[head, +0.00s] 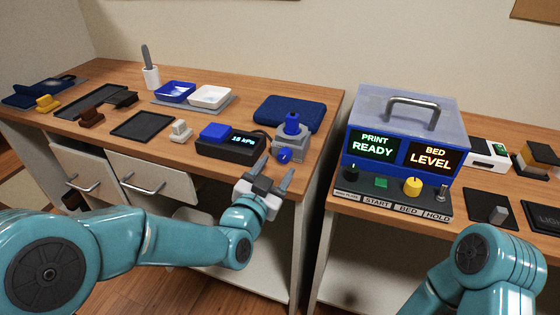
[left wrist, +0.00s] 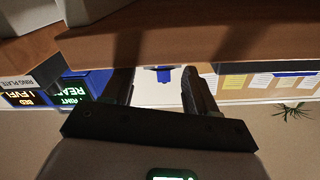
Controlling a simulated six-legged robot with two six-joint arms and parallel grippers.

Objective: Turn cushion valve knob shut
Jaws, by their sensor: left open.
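The small blue valve knob (head: 284,155) sticks out low on the front of a grey valve block (head: 289,142), which has a blue upright part (head: 292,123) on top. A dark blue cushion (head: 290,112) lies behind it. My left gripper (head: 276,173) is open and empty, just in front of and below the knob, apart from it. In the left wrist view a blue piece (left wrist: 163,74) shows between the open fingers (left wrist: 160,88); I cannot tell which part of the valve it is. Of my right arm only links show; its gripper is out of view.
A black box with a blue top and a kPa display (head: 230,141) stands left of the valve. Blue (head: 175,91) and white (head: 210,97) trays lie farther back. Right of a gap between benches stands a blue machine (head: 405,130) with a knob panel. The table edge (head: 305,185) is near my gripper.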

